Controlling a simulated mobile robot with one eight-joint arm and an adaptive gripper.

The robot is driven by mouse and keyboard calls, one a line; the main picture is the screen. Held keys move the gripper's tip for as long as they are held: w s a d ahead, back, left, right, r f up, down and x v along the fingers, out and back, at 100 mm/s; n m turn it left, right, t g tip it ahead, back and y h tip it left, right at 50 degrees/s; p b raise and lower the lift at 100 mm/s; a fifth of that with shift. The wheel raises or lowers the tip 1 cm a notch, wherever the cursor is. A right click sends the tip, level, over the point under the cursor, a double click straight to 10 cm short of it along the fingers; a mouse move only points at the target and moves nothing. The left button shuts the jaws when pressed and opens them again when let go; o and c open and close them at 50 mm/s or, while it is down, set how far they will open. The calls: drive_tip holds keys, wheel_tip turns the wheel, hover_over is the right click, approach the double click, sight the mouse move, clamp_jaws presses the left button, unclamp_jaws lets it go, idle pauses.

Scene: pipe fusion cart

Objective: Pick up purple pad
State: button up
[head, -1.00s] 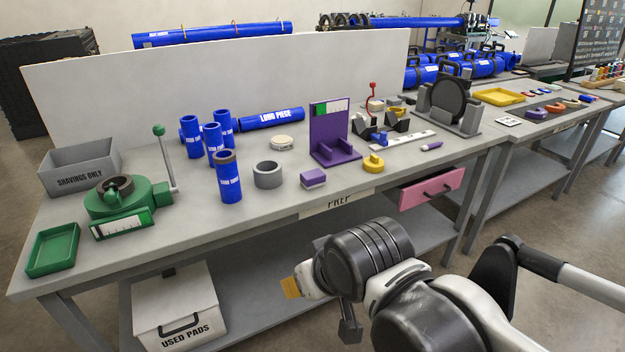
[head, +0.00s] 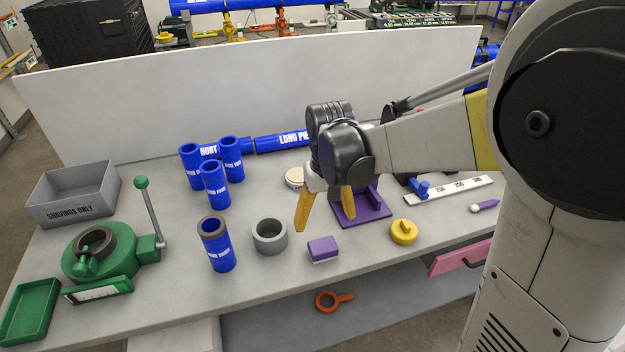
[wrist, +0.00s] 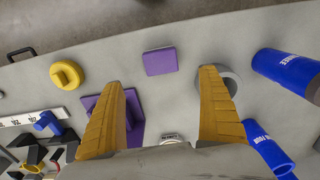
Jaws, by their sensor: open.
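The purple pad (head: 323,249) is a small block with a purple top and a pale lower side, lying on the grey table near its front edge. It also shows in the wrist view (wrist: 160,61), ahead of the fingertips and between their lines. My gripper (head: 325,208) hangs above the table, behind and above the pad, with its yellow fingers pointing down. In the wrist view the two fingers (wrist: 158,92) are spread wide with nothing between them. The gripper is open and apart from the pad.
A grey ring (head: 270,237) stands left of the pad and a yellow knobbed piece (head: 403,232) right of it. A purple stand (head: 362,208) is close behind, partly hidden by my gripper. Blue pipe pieces (head: 217,245) stand further left. The table right around the pad is clear.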

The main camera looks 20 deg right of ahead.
drive_tip(key=b, duration=0.2)
hover_over(323, 245)
wheel_tip(323, 245, down, 5)
drive_tip(key=shift+r, duration=0.1)
wheel_tip(323, 245, down, 6)
drive_tip(key=b, duration=0.2)
drive_tip(key=shift+b, duration=0.35)
drive_tip(key=c, duration=1.2)
